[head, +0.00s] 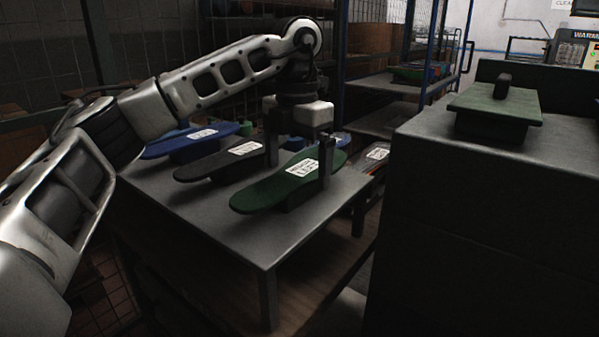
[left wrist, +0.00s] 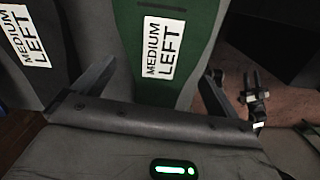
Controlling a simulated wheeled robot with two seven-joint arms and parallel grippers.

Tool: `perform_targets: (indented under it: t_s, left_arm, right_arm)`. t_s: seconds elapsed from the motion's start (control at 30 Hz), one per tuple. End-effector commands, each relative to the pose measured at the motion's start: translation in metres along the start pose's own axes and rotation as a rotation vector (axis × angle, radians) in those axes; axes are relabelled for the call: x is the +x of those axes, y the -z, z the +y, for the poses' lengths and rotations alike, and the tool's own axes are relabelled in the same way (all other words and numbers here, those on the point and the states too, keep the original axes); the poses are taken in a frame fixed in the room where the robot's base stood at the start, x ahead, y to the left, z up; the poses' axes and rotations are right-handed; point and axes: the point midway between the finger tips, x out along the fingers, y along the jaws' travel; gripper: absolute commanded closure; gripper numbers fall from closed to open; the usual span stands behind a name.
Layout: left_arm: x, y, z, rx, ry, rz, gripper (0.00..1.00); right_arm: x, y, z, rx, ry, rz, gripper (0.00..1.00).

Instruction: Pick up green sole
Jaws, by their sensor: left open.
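The green sole (head: 262,194) lies on the grey table, nearest its front right, with a white label on it. In the left wrist view the green sole (left wrist: 190,30) shows the label "MEDIUM LEFT". My left gripper (head: 298,160) is open, with one finger on each side of the green sole near its labelled end. In the left wrist view the sole lies between the open fingers (left wrist: 155,88); I cannot tell whether they touch it. The gripper's body hides part of the sole in that view.
A black sole (head: 212,164) and a blue sole (head: 180,146) lie left of the green one on the table (head: 290,235). A large grey block (head: 470,200) with a green, black-handled piece (head: 497,103) stands at the right. A blue-framed rack (head: 428,60) stands behind.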

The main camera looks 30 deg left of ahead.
Motion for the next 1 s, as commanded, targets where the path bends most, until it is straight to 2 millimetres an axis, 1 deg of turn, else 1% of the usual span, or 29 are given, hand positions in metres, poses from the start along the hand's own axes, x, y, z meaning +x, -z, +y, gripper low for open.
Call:
perform_targets:
  t_s: [0.43, 0.47, 0.5, 0.57, 0.6, 0.63, 1.0]
  left_arm:
    - [0.0028, 0.0000, 0.0002, -0.001, 0.000, -0.001, 0.02]
    - [0.0028, 0.0000, 0.0002, -0.001, 0.000, -0.001, 0.05]
    - [0.0028, 0.0000, 0.0002, 0.000, 0.000, -0.001, 0.16]
    - [0.0028, 0.0000, 0.0002, 0.000, 0.000, -0.001, 0.33]
    - [0.0028, 0.0000, 0.0001, 0.000, 0.000, -0.001, 0.44]
    - [0.0028, 0.0000, 0.0001, 0.000, 0.000, -0.001, 0.52]
    - [0.0001, -0.0002, 0.0000, 0.000, 0.000, -0.002, 0.53]
  right_arm:
    - [-0.0002, -0.0004, 0.0000, -0.001, 0.000, -0.001, 0.64]
    - [-0.0002, -0.0004, 0.0000, -0.001, 0.000, -0.001, 0.64]
    - [-0.0002, -0.0004, 0.0000, -0.001, 0.000, -0.001, 0.64]
    - [-0.0002, -0.0005, 0.0000, -0.001, 0.000, -0.001, 0.64]
    - [-0.0002, -0.0005, -0.0001, -0.001, 0.000, -0.001, 0.64]
    - [-0.0002, -0.0005, -0.0001, -0.001, 0.000, -0.001, 0.64]
    - [0.0002, -0.0011, -0.0001, -0.001, 0.001, -0.002, 0.64]
